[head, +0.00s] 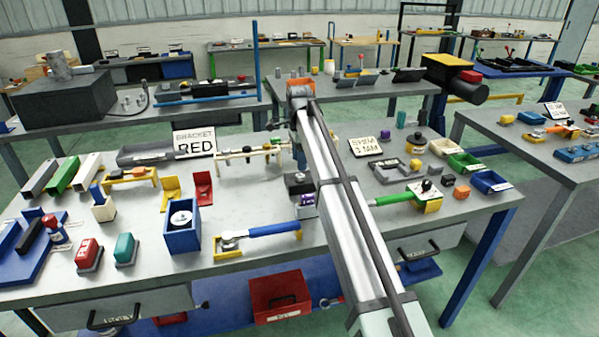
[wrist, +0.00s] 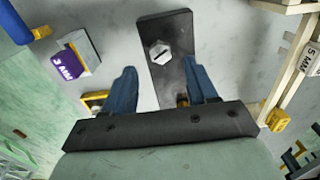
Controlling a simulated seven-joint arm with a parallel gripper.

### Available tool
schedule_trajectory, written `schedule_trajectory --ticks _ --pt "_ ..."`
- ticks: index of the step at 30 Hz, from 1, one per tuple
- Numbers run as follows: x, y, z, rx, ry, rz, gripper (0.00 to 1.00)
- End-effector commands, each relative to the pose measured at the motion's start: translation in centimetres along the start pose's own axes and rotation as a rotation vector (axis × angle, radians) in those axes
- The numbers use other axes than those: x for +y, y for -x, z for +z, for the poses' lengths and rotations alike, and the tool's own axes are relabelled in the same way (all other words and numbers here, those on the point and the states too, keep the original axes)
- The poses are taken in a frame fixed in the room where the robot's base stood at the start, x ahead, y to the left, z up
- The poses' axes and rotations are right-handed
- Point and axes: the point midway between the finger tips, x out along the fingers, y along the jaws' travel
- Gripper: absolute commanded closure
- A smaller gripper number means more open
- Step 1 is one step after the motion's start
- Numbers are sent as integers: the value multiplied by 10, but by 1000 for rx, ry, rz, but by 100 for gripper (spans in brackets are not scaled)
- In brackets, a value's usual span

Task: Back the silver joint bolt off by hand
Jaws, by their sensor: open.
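The silver joint bolt (wrist: 160,52) has a hex head with a dark slot across it. It sits on a dark plate (wrist: 178,28) in the wrist view. My gripper (wrist: 164,78) is open, with its two blue fingers apart and nothing between them. The bolt shows beyond the fingertips, in line with the gap; I cannot tell the height between them. In the head view my gripper (head: 298,160) points down over the dark block (head: 299,184) near the middle of the bench. The bolt is hard to make out there.
A purple-labelled block (wrist: 68,65) stands left of the plate. A cream rack (wrist: 288,75) is close on the right in the wrist view. A blue-handled wrench (head: 260,232) lies in front, and a green-handled tool (head: 395,198) lies to the right in the head view.

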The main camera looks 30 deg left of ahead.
Motion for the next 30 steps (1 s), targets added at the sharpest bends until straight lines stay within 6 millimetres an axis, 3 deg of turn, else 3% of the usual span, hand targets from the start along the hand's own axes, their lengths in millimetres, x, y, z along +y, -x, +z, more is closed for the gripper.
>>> schedule_trajectory --ticks 3,10,24,30 --pt "1 -21 0 0 0 0 43" --pt "0 -46 0 0 0 -2 43" --pt "0 -54 0 0 0 -2 43" --pt "0 -54 0 0 0 -2 62"
